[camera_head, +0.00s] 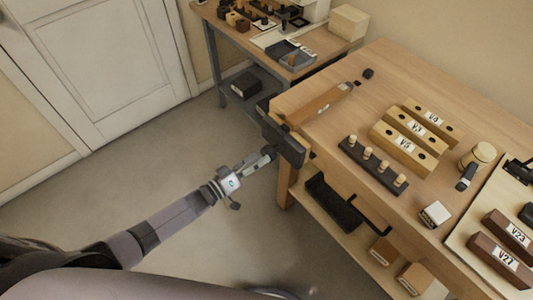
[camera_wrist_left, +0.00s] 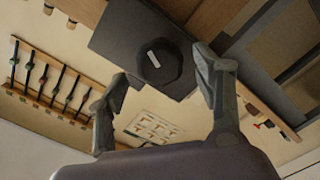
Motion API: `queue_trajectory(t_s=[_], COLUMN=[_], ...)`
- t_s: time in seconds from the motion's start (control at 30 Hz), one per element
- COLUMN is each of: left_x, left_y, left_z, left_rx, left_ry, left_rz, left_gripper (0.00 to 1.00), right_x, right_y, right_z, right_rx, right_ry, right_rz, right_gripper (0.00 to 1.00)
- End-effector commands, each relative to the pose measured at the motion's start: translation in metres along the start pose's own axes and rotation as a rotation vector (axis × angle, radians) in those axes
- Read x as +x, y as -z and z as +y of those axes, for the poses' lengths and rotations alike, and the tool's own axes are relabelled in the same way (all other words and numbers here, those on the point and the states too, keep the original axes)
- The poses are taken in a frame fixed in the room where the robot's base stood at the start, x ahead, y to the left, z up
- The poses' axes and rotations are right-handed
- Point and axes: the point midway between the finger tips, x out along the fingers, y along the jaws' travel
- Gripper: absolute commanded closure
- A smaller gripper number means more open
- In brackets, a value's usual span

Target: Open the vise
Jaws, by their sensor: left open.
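The vise (camera_head: 283,140) is dark, with broad jaw plates, at the left front corner of the wooden workbench. Its dark round hub (camera_wrist_left: 158,62) with a small pale mark faces me in the left wrist view, in front of a dark plate (camera_wrist_left: 128,30). My left gripper (camera_head: 268,154) is just in front of the vise. In the left wrist view its fingers (camera_wrist_left: 161,68) are spread to either side of the hub, with nothing held. I cannot tell whether they touch it. My right gripper is not in view.
A brown wooden piece (camera_head: 322,104) lies behind the vise; whether the jaws hold it is unclear. Labelled blocks (camera_head: 418,127) and a dark peg rack (camera_head: 372,167) stand on the bench. A lower shelf (camera_head: 345,240) holds boxes. Floor left of the bench is clear.

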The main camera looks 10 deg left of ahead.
Motion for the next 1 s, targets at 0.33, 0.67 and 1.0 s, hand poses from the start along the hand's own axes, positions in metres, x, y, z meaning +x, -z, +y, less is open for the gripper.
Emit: queue_trajectory(t_s=[0.33,0.67,1.0], left_x=[-0.029,-0.045,-0.046], left_y=[0.001,0.001,-0.003], left_z=[0.001,0.000,0.000], left_rx=[0.001,0.001,0.037], left_ry=[0.000,-0.001,-0.004], left_rz=[-0.001,0.001,-0.001], left_gripper=[0.39,0.39,0.38], right_x=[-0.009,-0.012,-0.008], right_y=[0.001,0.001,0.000], right_z=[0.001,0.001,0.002], right_rx=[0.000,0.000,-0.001], right_ry=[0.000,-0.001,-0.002], right_rz=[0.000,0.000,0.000], right_gripper=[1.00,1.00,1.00])
